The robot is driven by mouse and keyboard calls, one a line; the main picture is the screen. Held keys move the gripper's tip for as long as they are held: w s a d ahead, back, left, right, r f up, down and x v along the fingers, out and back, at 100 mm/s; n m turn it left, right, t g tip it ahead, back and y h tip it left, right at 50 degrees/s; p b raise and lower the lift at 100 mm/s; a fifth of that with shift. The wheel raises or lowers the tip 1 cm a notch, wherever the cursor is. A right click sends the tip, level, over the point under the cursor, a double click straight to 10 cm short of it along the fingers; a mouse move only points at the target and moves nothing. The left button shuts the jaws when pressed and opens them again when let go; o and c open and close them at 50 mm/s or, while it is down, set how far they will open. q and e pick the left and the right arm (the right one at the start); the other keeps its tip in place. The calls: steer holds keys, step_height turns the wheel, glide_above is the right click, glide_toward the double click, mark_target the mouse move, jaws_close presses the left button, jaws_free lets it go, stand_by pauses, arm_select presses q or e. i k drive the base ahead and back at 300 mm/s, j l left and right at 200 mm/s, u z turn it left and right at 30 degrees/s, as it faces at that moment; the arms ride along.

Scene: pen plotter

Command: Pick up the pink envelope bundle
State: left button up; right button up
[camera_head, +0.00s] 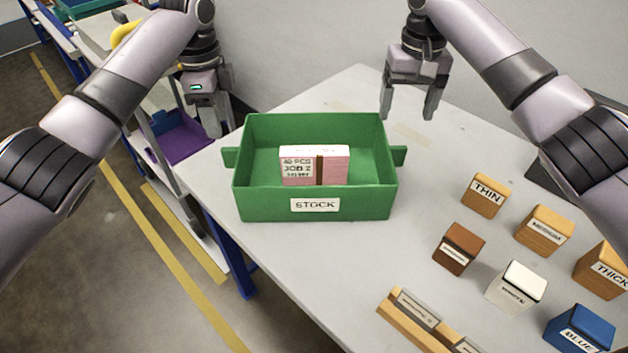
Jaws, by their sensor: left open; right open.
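The pink envelope bundle (335,172) stands inside a green bin (375,204) labelled STOCK. The bundle has a brown band around it and a white label with print on its left part; its lower edge is hidden by the bin's front wall. My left gripper (218,128) hangs to the left of the bin, beside its upper left corner, open and empty. My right gripper (408,112) is open and empty, pointing down over the table behind and right of the bin. Neither gripper touches the bundle.
Labelled blocks stand at the right: THIN (485,195), a brown one (458,248), a white one (516,287), THICK (603,270) and a blue one (580,329). A wooden holder (412,325) lies at the front. The table (330,265) is clear in front of the bin.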

mark_target(318, 165)
steer(key=k, duration=1.5)
